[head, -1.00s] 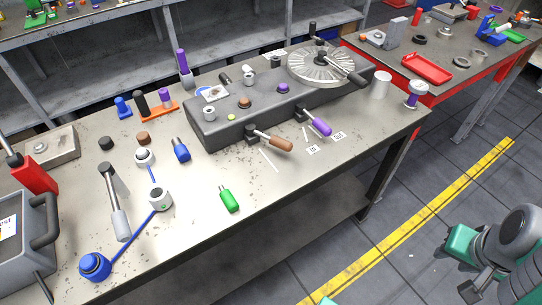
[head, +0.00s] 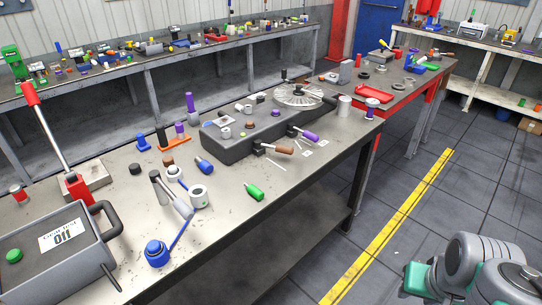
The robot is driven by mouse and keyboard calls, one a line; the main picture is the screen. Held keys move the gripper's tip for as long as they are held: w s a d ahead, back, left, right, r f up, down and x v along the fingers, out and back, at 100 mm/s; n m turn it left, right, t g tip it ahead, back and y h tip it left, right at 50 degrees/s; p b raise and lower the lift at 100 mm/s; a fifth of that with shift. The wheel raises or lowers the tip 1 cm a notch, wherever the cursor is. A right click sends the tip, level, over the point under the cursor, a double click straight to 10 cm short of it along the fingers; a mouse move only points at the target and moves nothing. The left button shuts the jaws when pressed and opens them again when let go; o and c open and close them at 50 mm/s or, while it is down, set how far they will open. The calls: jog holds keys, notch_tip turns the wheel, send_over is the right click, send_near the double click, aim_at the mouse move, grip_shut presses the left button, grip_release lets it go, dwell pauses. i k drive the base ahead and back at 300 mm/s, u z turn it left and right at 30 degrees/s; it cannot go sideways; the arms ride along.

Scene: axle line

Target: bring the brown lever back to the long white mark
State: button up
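The brown lever (head: 277,149) sticks out from the front of a dark grey control box (head: 225,150) on the metal workbench. It points right, toward the bench's front edge. A long white mark (head: 277,164) lies on the bench top just below the lever, apart from its handle. A purple-handled lever (head: 305,135) stands to its right on the same box. My arm shows at the lower right, grey and teal, over the floor and well away from the bench. My gripper's fingertips cannot be made out.
A green-handled tool (head: 254,192) and a blue-handled tool (head: 204,164) lie on the bench in front of the box. A jointed blue-and-white piece (head: 158,253) and a grey case (head: 55,250) are at the left. The floor right of the bench, along the yellow line (head: 392,222), is clear.

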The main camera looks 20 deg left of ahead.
aim_at(257, 144)
jog(key=u, duration=1.55)
jog(key=i, duration=1)
